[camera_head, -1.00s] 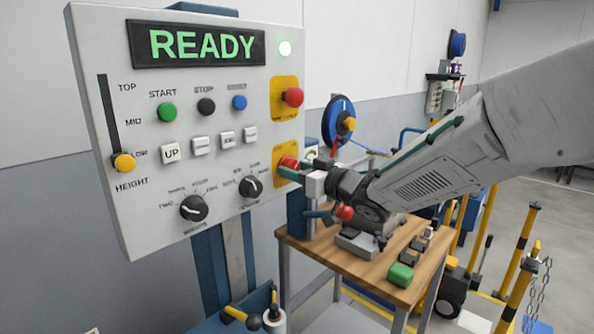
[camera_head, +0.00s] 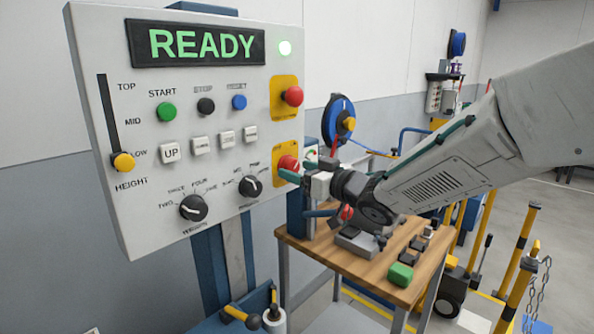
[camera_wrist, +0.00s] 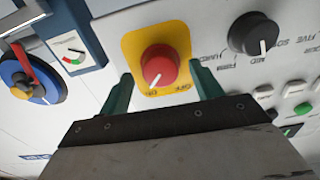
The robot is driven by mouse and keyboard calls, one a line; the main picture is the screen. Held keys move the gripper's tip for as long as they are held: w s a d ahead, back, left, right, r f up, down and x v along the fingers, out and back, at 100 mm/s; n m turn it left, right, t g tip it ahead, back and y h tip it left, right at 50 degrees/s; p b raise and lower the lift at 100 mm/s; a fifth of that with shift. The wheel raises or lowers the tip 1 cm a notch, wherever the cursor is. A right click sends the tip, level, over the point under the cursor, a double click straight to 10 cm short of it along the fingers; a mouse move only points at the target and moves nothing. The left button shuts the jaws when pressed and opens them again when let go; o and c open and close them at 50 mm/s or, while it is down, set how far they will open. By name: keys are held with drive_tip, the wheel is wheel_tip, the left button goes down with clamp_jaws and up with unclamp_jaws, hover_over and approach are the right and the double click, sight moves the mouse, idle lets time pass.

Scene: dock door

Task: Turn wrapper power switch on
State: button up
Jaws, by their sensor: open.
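The power switch is a red rotary knob (camera_wrist: 159,67) with a white pointer line on a yellow plate (camera_wrist: 183,35), at the lower right of the wrapper panel (camera_head: 85,40). In the wrist view the pointer aims down-left, toward small lettering that seems to read ON. My gripper (camera_wrist: 160,90) is open, with one green finger on each side of the knob and its plate; I cannot tell if they touch it. In the head view the knob (camera_head: 288,163) is partly hidden by my gripper (camera_head: 296,174).
A red emergency button (camera_head: 293,96) sits on a yellow plate above the switch. A black dial (camera_wrist: 254,36) is close beside it. A wooden-topped table (camera_head: 340,262) with small items stands below my arm. A blue wheel (camera_head: 338,121) is to the right.

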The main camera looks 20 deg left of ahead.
drive_tip(key=v, duration=0.6)
drive_tip(key=shift+d, duration=0.15)
drive_tip(key=shift+s, duration=0.1)
